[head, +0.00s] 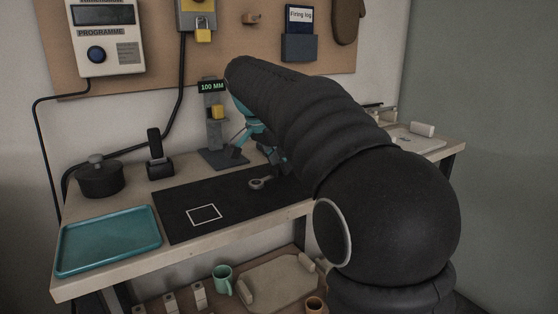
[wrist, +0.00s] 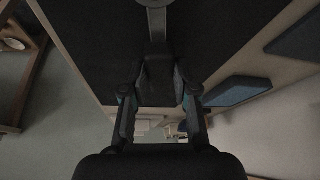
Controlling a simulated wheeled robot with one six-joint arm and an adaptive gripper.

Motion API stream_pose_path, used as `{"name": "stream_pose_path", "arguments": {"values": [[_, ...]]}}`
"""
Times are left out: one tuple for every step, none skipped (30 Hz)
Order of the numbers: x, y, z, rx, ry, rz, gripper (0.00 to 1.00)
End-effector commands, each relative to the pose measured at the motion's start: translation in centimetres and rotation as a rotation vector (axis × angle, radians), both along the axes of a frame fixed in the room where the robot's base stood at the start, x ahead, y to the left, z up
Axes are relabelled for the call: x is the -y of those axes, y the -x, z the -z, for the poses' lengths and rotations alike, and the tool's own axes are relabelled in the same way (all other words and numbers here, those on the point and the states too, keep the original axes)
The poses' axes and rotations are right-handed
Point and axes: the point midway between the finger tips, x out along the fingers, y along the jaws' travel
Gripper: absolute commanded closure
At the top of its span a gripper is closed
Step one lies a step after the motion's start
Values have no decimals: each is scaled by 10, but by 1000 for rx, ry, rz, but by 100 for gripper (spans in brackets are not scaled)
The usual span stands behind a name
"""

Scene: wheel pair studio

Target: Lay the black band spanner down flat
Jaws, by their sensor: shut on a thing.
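The spanner shows in the head view as a small grey ring end (head: 258,183) low over the black mat (head: 180,222). I cannot tell whether it touches the mat. In the wrist view its grey shank and ring (wrist: 157,22) stick out at the top from between the fingers. My gripper (wrist: 157,80) is shut on it, and the fingers cover the gripped part. In the head view my gripper (head: 272,153) is partly hidden behind my arm.
A white square outline (head: 204,215) is marked on the clear left part of the mat. A teal tray (head: 108,240), black pot (head: 98,178) and black holder (head: 157,160) stand to the left. A grey post with a "100 MM" display (head: 212,87) stands behind the mat.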

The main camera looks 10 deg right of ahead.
Motion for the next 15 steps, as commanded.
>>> {"name": "stream_pose_path", "arguments": {"values": [[0, 0, -1, 0, 0, 0, 100], [0, 0, -1, 0, 0, 0, 100], [0, 0, -1, 0, 0, 0, 100], [0, 0, -1, 0, 0, 0, 100], [0, 0, -1, 0, 0, 0, 100], [0, 0, -1, 0, 0, 0, 100], [0, 0, 0, 0, 0, 0, 100], [0, 0, 0, 0, 0, 0, 100], [0, 0, 1, 0, 0, 0, 100], [0, 0, 1, 0, 0, 0, 100], [0, 0, 2, 0, 0, 0, 100], [0, 0, 3, 0, 0, 0, 100], [0, 0, 4, 0, 0, 0, 100], [0, 0, 5, 0, 0, 0, 100], [0, 0, 6, 0, 0, 0, 100]]}}
